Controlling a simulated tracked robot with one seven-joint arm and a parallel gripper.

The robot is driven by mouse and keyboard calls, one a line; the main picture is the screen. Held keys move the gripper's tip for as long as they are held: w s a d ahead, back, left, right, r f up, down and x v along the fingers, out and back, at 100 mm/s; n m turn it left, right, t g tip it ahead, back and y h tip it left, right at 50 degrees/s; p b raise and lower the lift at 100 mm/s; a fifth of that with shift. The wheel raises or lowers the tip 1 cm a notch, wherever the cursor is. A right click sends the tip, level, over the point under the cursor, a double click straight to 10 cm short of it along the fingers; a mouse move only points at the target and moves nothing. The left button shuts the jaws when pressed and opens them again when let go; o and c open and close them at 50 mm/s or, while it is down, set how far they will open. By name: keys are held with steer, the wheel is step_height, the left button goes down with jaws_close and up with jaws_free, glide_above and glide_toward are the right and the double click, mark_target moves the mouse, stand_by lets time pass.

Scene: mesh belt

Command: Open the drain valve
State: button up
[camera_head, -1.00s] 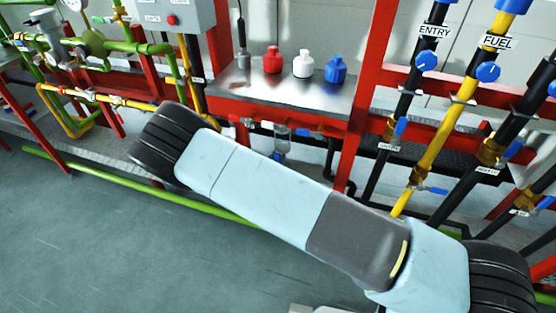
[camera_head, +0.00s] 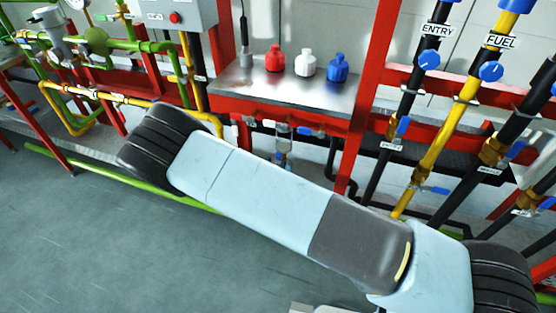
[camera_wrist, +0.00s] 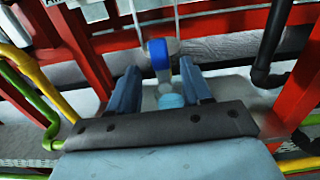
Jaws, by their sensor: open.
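My gripper (camera_wrist: 159,70) shows in the wrist view with its two blue fingers apart. A small valve fitting with a blue handle (camera_wrist: 158,53) lies between and just beyond the fingertips. A pale blue round part (camera_wrist: 171,101) sits lower between the fingers. I cannot tell whether either finger touches them. In the head view, a clear bowl (camera_head: 284,138) hangs under the metal bench, with a blue part (camera_head: 281,162) at its lower end. No drain label is readable. My gripper is hidden in the head view, where my arm crosses the middle.
Red frame posts (camera_head: 365,90) stand beside the bench (camera_head: 290,92), which carries red, white and blue bottles. Pipes labelled ENTRY and FUEL (camera_head: 500,42) with blue handles stand at the right. Green and yellow pipes (camera_head: 120,45) run at the left. The floor in front is open.

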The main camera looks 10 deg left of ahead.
steer(key=s, duration=0.9)
steer(key=shift+s+a, duration=0.3)
steer(key=shift+a, duration=0.1)
